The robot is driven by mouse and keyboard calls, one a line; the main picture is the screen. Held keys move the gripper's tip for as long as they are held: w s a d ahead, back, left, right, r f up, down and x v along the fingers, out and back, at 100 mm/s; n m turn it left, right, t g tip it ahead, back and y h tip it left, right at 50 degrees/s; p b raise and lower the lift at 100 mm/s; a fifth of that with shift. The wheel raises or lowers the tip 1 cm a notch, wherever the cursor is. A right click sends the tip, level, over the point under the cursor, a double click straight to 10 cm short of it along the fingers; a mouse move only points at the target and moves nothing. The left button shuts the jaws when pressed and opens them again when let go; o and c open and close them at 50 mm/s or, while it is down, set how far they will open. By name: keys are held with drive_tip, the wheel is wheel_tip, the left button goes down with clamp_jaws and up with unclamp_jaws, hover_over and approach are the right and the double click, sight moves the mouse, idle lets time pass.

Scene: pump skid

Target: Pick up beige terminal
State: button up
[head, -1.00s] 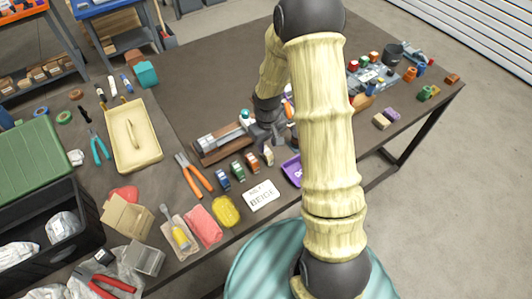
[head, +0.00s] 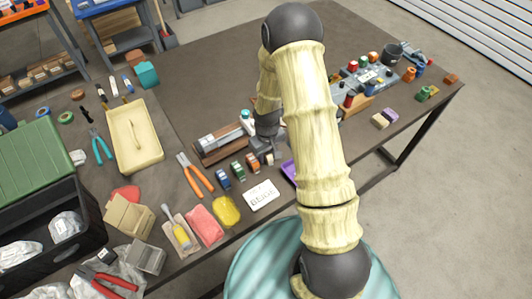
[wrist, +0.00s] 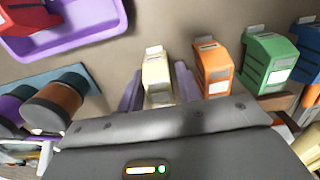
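The beige terminal (wrist: 157,78) stands at the end of a short row of terminals, beside the orange one (wrist: 212,70). It also shows in the head view (head: 269,158), partly under my gripper. In the wrist view my gripper (wrist: 160,82) is open, with one lavender finger on each side of the beige terminal. A small gap seems to show on the right; whether the left finger touches it I cannot tell. A white card reading BEIGE (head: 262,195) lies in front of the row.
Green (wrist: 267,60) and blue (wrist: 308,65) terminals continue the row beyond the orange one. A purple tray (wrist: 85,30) with a red item lies near, and brown and purple cylinders (wrist: 58,103) stand at left. Orange-handled pliers (head: 195,175) lie left of the row.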

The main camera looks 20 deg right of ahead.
idle(0.4)
drive_tip(key=c, duration=0.7)
drive_tip(key=shift+c, duration=0.2)
drive_tip(key=shift+r, duration=0.1)
wheel_tip(320, 180, up, 10)
drive_tip(key=shift+f+b, duration=0.1)
drive_tip(key=shift+b, duration=0.45)
